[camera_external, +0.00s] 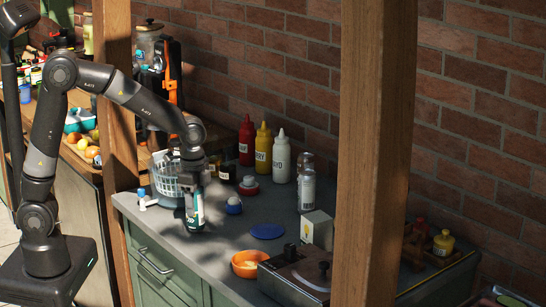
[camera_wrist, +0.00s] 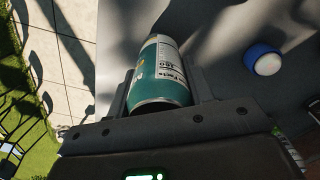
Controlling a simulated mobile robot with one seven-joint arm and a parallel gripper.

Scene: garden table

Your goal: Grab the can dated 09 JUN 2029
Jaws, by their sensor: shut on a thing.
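My gripper (camera_external: 192,184) points down over the counter's front left part and is shut on a teal and white can (camera_external: 195,211). In the wrist view the same can (camera_wrist: 161,78) sits between the two fingers, its printed label partly showing. The date 09 JUN 2029 cannot be read on it in either view. I cannot tell whether its lower end touches the counter. A pale can-like cylinder (camera_external: 307,191) stands further right on the counter; any date on it is too small to read.
A white wire basket (camera_external: 164,180) is close behind my gripper. A blue and white round object (camera_external: 233,206) stands just right of the can. Red, yellow and white squeeze bottles (camera_external: 264,151) line the wall. An orange bowl (camera_external: 247,264) and a wooden post (camera_external: 367,150) are to the right.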

